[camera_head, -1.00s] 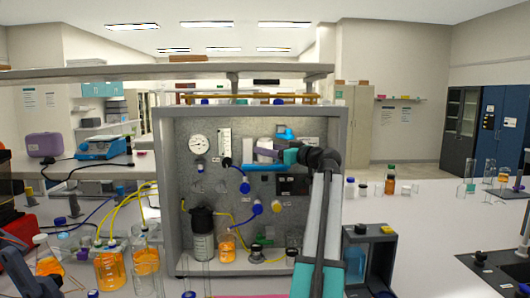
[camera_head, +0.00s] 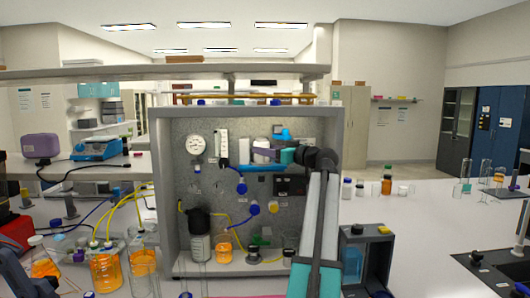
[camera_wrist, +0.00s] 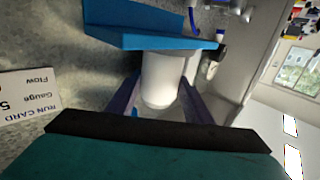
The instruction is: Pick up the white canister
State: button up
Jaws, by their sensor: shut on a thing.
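The white canister (camera_wrist: 160,80) is between the two fingers of my gripper (camera_wrist: 162,100) in the wrist view. The fingers are shut on its sides. One end of the canister is at the blue shelf (camera_wrist: 150,30); I cannot tell whether they touch. In the head view, my gripper (camera_head: 268,154) is inside the upper part of the rig, just above the blue shelf (camera_head: 262,167). The white canister (camera_head: 261,146) shows there only in part, behind a purple finger.
The grey rig frame (camera_head: 160,190) surrounds the panel. A round gauge (camera_head: 194,146) and a flow tube (camera_head: 222,148) are left of my gripper. Blue valves and yellow tubing are below. A run card (camera_wrist: 30,100) is close by in the wrist view.

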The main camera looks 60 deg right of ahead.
jog(key=shift+r+b, duration=0.35)
jog(key=shift+r, duration=0.25)
jog(key=s+a+b, duration=0.3)
jog(key=s+a, duration=0.7)
jog(key=a, duration=0.4)
jog(key=shift+s+a+b, duration=0.25)
jog(key=shift+a+b, duration=0.05)
jog(key=shift+a, duration=0.05)
jog(key=shift+r, duration=0.2)
